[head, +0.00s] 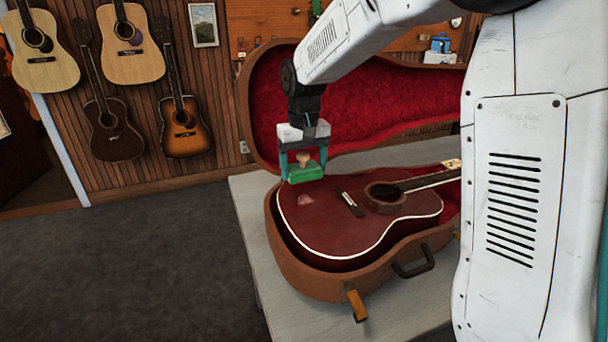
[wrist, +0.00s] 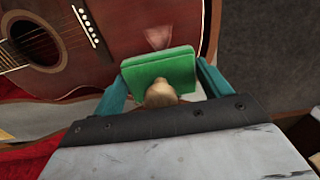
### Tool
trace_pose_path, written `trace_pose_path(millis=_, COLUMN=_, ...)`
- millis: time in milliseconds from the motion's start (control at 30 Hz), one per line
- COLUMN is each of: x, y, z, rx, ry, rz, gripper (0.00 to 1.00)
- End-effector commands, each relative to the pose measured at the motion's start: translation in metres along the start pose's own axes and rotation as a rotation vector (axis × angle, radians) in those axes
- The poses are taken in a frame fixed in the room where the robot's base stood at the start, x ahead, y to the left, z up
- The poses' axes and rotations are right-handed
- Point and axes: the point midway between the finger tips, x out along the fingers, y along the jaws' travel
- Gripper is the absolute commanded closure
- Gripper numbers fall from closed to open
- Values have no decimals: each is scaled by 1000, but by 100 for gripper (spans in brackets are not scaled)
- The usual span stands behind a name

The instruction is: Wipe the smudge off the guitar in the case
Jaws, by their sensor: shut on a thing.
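A dark red guitar (head: 335,232) lies face up in an open brown case (head: 310,283) with red lining. A pale pinkish smudge (head: 305,199) is on the guitar's top, left of the bridge; it also shows in the wrist view (wrist: 158,37), just beyond the green pad. My gripper (head: 304,172) is shut on a green wiping pad (head: 306,174) with a wooden knob. In the wrist view the pad (wrist: 160,72) sits between the teal fingers. The pad is at the guitar's far-left edge, beside the smudge; I cannot tell whether it touches the guitar.
The case stands on a grey table (head: 258,225). Its raised lid (head: 350,105) is close behind my gripper. The case handle (head: 414,262) and an open latch (head: 356,305) stick out in front. Several guitars hang on the wooden wall. The floor at left is clear.

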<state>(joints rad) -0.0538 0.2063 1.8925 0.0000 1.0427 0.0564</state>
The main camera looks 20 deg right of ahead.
Motion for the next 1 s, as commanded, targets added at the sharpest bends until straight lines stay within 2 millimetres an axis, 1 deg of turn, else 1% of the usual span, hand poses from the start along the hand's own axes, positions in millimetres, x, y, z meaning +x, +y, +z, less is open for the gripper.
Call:
trace_pose_path(millis=33, x=-6, y=0, z=0, rx=0, ry=2, rz=0, gripper=48)
trace_pose_path(millis=200, x=-20, y=2, z=0, rx=2, ry=1, rz=0, gripper=48)
trace_pose_path(millis=333, x=-27, y=2, z=0, rx=3, ry=1, rz=0, gripper=48)
trace_pose_path(millis=1000, x=-28, y=2, z=0, rx=3, ry=0, rz=0, gripper=48)
